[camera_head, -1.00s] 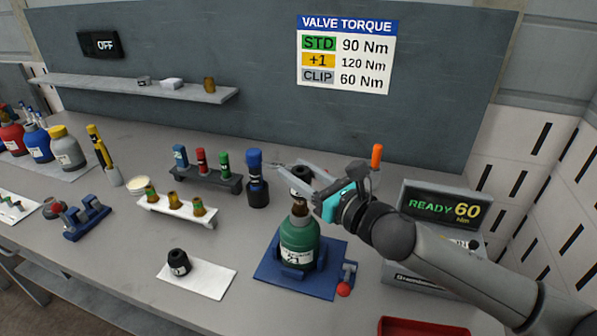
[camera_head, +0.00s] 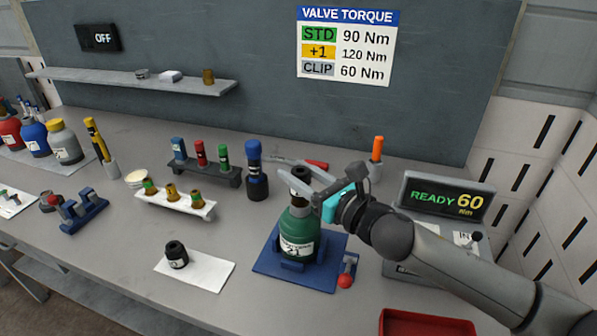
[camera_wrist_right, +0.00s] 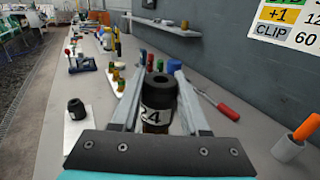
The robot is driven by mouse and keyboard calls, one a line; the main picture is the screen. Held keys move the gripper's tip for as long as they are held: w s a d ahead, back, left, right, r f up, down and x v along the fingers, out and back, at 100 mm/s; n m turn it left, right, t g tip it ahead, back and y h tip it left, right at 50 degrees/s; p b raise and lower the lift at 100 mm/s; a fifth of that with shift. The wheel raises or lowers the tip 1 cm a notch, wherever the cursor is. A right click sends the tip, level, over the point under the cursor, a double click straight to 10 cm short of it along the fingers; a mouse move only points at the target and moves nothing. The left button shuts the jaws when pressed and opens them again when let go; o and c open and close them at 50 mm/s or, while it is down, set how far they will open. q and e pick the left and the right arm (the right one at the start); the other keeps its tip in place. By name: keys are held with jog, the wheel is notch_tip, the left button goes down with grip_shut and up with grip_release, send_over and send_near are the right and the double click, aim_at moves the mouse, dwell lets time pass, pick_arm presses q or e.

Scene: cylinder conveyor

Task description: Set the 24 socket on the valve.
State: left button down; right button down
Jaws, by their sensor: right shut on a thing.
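The black socket (camera_head: 301,180) is between the fingers of my right gripper (camera_head: 307,182), which is shut on it. In the right wrist view the socket (camera_wrist_right: 162,92) stands upright between the fingers, with a white label of which a 4 is readable. The green cylinder (camera_head: 297,232) stands upright in a blue holder (camera_head: 262,262). The socket is directly above its neck and covers most of the brass valve; I cannot tell whether it is fully seated. My left gripper is not in view.
Another black socket (camera_head: 177,255) stands on a white mat (camera_head: 208,272) at front left. A torque display (camera_head: 445,204) reads READY 60. A red tray (camera_head: 428,322) is at front right. A red-handled tool (camera_head: 317,165) and an orange-handled tool (camera_head: 378,150) are behind the gripper.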

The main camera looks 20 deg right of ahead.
jog(key=shift+f+b, duration=0.65)
jog(key=shift+f, duration=0.25)
jog(key=shift+c, duration=1.6)
grip_release()
notch_tip(320, 180, up, 6)
jog(key=p, duration=0.6)
